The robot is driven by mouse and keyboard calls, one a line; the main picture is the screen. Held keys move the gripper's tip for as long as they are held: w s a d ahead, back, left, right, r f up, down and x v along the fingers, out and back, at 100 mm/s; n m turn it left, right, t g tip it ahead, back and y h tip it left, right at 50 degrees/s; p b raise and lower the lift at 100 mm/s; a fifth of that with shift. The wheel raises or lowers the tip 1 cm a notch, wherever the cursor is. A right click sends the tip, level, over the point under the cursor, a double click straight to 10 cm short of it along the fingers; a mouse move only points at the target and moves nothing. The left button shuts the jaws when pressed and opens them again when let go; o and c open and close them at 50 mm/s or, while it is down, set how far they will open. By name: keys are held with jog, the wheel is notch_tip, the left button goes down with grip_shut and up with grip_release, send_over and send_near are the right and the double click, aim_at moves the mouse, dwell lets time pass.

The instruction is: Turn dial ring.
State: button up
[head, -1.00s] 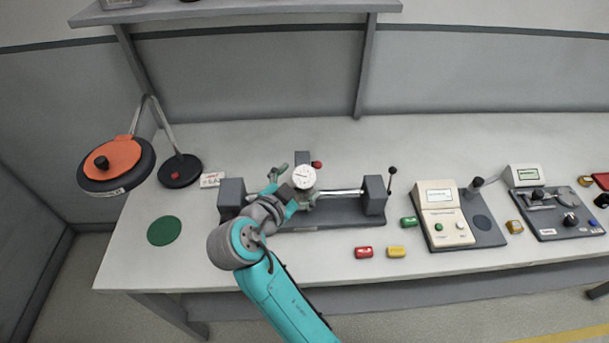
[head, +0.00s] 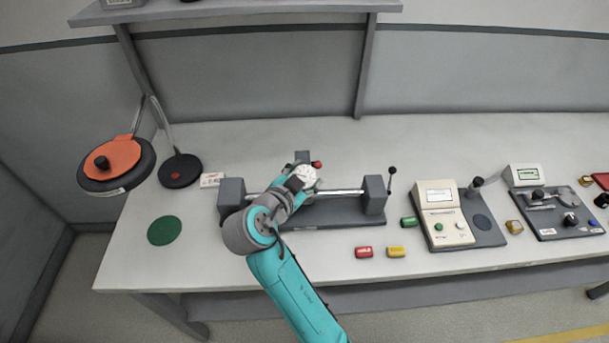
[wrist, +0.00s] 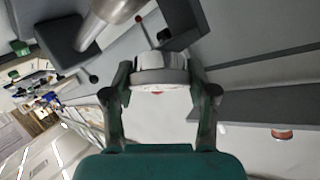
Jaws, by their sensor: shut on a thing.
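The dial gauge (head: 308,174), with a white face, stands on a grey fixture at the middle of the bench. In the wrist view the dial's ring (wrist: 160,77) shows edge-on between the fingers. My gripper (wrist: 160,88) is shut on the ring, with one finger on each side. In the head view my gripper (head: 300,182) reaches the dial from the front left and covers its lower left part. The dial face is not visible in the wrist view.
A horizontal bar (head: 345,192) runs between two grey blocks beside the dial. A red knob (head: 317,164) sits close behind. Red (head: 363,252) and yellow (head: 396,252) cylinders lie in front. A beige device (head: 444,222) stands to the right.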

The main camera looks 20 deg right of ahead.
jog(key=shift+d+n+t+y, duration=0.1)
jog(key=shift+n+t+y, duration=0.5)
jog(key=shift+n, duration=0.6)
jog(key=shift+n+t+y, duration=0.6)
jog(key=shift+n+t, duration=0.5)
jog(key=shift+n, duration=0.6)
jog(key=o, duration=1.2)
jog(key=shift+c, duration=0.2)
jog(key=v, duration=1.2)
jog(key=shift+w+r, duration=0.1)
